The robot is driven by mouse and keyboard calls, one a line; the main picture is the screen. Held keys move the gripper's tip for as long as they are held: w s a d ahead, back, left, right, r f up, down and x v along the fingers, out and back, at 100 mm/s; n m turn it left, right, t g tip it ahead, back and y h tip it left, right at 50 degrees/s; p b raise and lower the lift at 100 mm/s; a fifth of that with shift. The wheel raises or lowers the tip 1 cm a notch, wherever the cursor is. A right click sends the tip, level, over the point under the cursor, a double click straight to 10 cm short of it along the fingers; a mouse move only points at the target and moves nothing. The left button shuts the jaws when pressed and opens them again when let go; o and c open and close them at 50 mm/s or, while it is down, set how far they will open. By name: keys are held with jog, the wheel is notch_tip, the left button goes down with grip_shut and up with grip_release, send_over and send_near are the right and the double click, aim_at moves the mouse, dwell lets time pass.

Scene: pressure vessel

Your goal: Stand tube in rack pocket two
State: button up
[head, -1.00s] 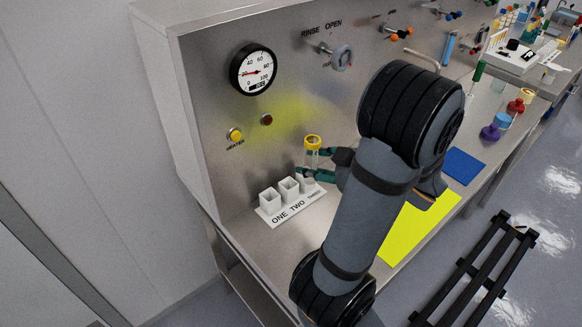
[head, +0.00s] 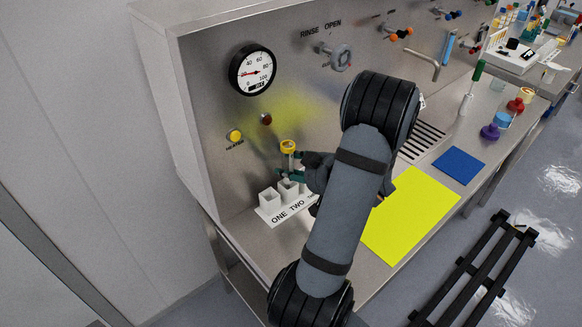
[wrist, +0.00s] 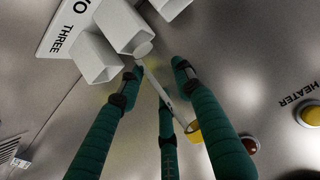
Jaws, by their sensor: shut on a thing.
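The tube (head: 289,159) has a yellow cap and stands roughly upright in the head view. It also shows in the wrist view (wrist: 160,92), its yellow cap toward the lower right. My gripper (head: 290,174) is shut on the tube, its teal fingers around the body below the cap. The white rack (head: 272,214) is below, with square pockets marked ONE and TWO; my arm hides the third label in the head view. The tube is over pocket two (head: 287,190). In the wrist view its lower end is close to the rim of pocket two (wrist: 120,26); contact cannot be told.
The steel panel behind carries a gauge (head: 252,70), a yellow heater button (head: 235,136), a dark red button (head: 266,119) and a valve handle (head: 341,57). A yellow mat (head: 411,215) and a blue mat (head: 459,166) lie to the right on the bench.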

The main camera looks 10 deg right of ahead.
jog(key=shift+f, duration=0.15)
jog(key=shift+f+b, duration=0.5)
jog(key=o, duration=1.1)
jog(key=shift+c, duration=0.2)
jog(key=shift+r+p, duration=0.3)
jog(key=p+v, duration=0.1)
jog(key=v, duration=1.1)
jog(key=shift+r, duration=0.3)
